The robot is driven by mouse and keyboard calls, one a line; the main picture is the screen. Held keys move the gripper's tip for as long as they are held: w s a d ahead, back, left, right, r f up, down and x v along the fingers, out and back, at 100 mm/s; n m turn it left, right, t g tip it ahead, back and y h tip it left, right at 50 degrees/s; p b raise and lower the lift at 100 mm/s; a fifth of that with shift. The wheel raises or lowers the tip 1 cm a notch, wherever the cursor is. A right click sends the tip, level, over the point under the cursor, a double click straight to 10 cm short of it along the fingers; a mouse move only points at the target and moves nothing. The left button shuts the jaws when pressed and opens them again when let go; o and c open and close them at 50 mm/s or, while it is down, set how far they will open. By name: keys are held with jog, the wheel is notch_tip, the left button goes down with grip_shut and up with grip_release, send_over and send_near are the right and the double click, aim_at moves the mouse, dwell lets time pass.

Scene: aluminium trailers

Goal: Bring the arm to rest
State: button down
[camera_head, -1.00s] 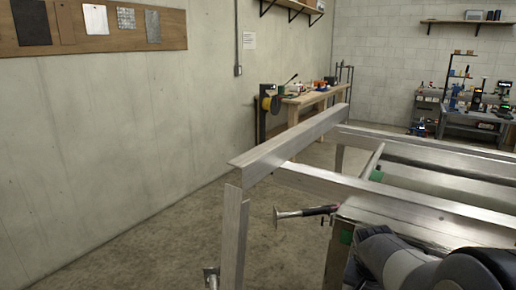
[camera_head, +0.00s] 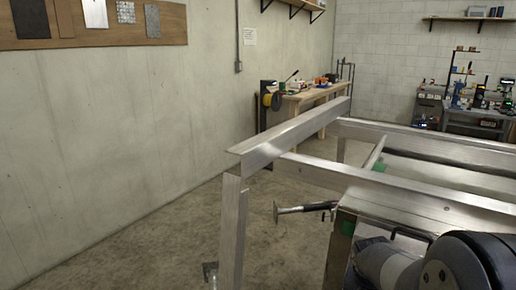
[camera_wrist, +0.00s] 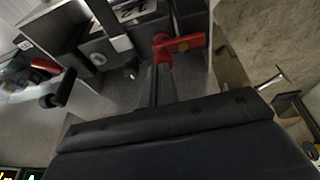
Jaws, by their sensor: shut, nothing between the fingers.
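My arm (camera_head: 450,262) shows at the lower right of the head view as dark and light grey rounded links. My gripper is hidden there. In the wrist view my gripper (camera_wrist: 162,70) has its two dark fingers together, shut and empty, reaching up from the wide dark wrist body. A red handle-like part (camera_wrist: 180,43) shows around and beyond the fingertips. I cannot tell whether they touch it.
An aluminium trailer frame (camera_head: 300,133) stands ahead, its post (camera_head: 232,225) near the middle. A metal disc on a stem (camera_head: 290,209) sticks out left of a metal-topped stand (camera_head: 375,203). A wooden bench (camera_head: 310,95) stands by the wall. Floor is bare at left.

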jog(key=shift+w+a+r, duration=0.15)
jog(key=shift+a, duration=0.05)
jog(key=s+d+r+p+v, duration=0.1)
jog(key=d+p+v, duration=0.25)
jog(key=v, duration=0.95)
jog(key=w+f+b, duration=0.1)
jog(key=f, duration=0.3)
jog(key=w+f+b, duration=0.1)
jog(key=f, duration=0.3)
jog(key=w+a+f+b, duration=0.1)
jog(key=w+f, duration=0.1)
jog(key=f, duration=0.3)
jog(key=shift+s+d+f+b, duration=0.4)
jog(key=shift+d+f, duration=0.2)
jog(key=shift+d, duration=0.15)
jog(key=w+a+p+v, duration=0.1)
jog(key=w+p+v, duration=0.2)
jog(key=v, duration=1.2)
jog(key=shift+s+a+r, duration=0.25)
jog(key=shift+a+r, duration=0.15)
